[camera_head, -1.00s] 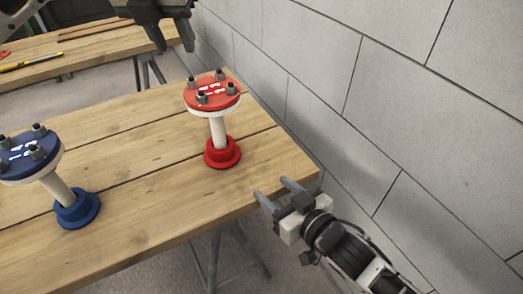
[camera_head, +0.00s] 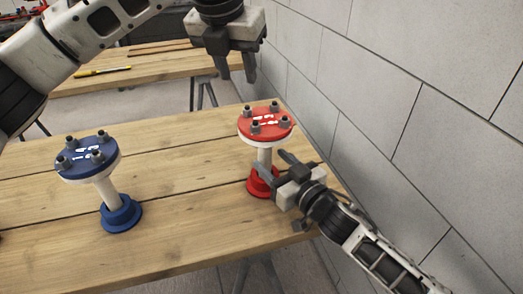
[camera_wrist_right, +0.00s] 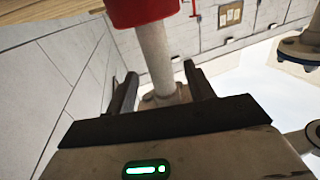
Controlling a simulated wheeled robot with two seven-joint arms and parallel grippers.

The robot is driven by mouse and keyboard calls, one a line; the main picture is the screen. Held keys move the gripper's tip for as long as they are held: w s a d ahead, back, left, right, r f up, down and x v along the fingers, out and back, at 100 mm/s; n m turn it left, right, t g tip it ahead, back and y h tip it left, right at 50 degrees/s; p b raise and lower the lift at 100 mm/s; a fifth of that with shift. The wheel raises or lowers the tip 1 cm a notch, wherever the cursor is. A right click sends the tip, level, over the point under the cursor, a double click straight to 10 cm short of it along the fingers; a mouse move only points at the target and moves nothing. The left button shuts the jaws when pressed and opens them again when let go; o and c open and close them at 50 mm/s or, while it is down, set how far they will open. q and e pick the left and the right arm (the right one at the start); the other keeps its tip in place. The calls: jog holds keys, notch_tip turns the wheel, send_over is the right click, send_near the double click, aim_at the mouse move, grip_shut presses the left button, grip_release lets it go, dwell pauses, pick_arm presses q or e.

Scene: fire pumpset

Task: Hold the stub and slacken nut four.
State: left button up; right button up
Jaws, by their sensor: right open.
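The red stub (camera_head: 265,125) stands upright on the wooden bench, with a red flange on top carrying several nuts, a white pipe and a red foot. The nut numbers are too small to read. My right gripper (camera_head: 275,164) is open at the white pipe, just above the foot. In the right wrist view, the pipe (camera_wrist_right: 156,50) lies between the spread fingers (camera_wrist_right: 162,88), with gaps on both sides. My left gripper (camera_head: 237,72) is open and empty, above and behind the red flange. A blue stub (camera_head: 88,158) of the same kind stands to the left.
The bench (camera_head: 190,215) has bare boards between and in front of the stubs. A grey block wall (camera_head: 390,110) runs close along the right side. A second bench (camera_head: 150,68) behind carries a yellow tool (camera_head: 103,71).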

aim_at(260, 151)
jog(key=shift+x, duration=2.75)
grip_shut()
jog(key=shift+s, duration=0.1)
